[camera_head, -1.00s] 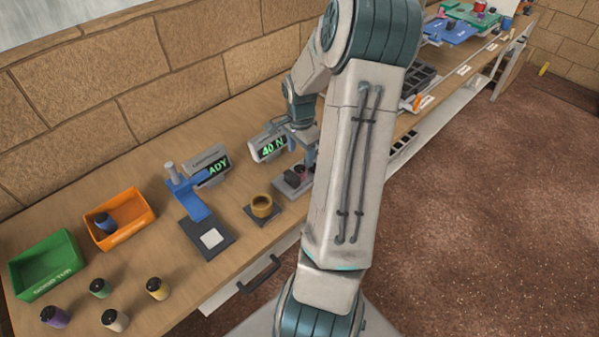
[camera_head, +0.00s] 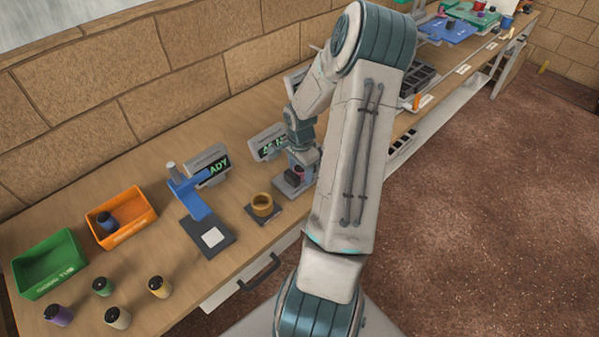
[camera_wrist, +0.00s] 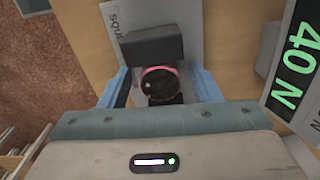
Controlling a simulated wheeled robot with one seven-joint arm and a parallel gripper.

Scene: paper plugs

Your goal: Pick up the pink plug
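The pink plug (camera_wrist: 160,84) has a dark round top with a pink rim. It sits on the squeeze station, against a dark block (camera_wrist: 152,46), in the wrist view. In the head view the plug (camera_head: 297,170) is small and partly covered by my gripper. My gripper (camera_wrist: 160,88) is over the plug, with one blue finger on its left and one on its right. Gaps show between the fingers and the plug, so the gripper looks open. The lower part of the plug is hidden.
A display reading 40 N (camera_wrist: 298,65) stands close beside my gripper. A brass ring (camera_head: 262,204) and a blue press (camera_head: 190,195) are to the left. Farther left are an orange bin (camera_head: 122,218), a green bin (camera_head: 48,264) and several loose plugs.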

